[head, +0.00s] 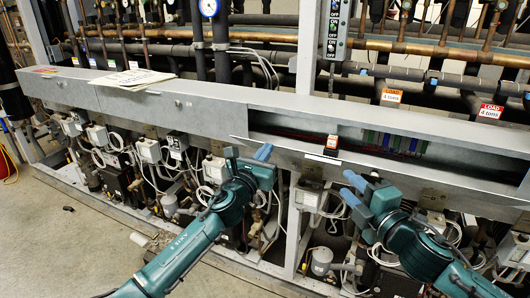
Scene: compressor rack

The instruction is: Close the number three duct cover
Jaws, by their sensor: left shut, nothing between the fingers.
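The duct is a long grey beam (210,97) crossing the rack. Its two left sections are covered. The third section is open from about the middle to the right, showing dark wiring and coloured strips (390,141) inside. A grey panel with a bright upper edge (290,158), apparently the number three cover, hangs along the front below this opening. My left gripper (264,153) is shut and empty, in front of the panel's left part; contact cannot be judged. My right gripper (349,187) is in front of the panel further right, its fingers apart and nothing seen between them.
A small black box with an orange label (332,145) is at the opening's lower edge. Papers (133,78) lie on the duct's left top. Valves, cables and grey boxes (148,150) crowd the space below.

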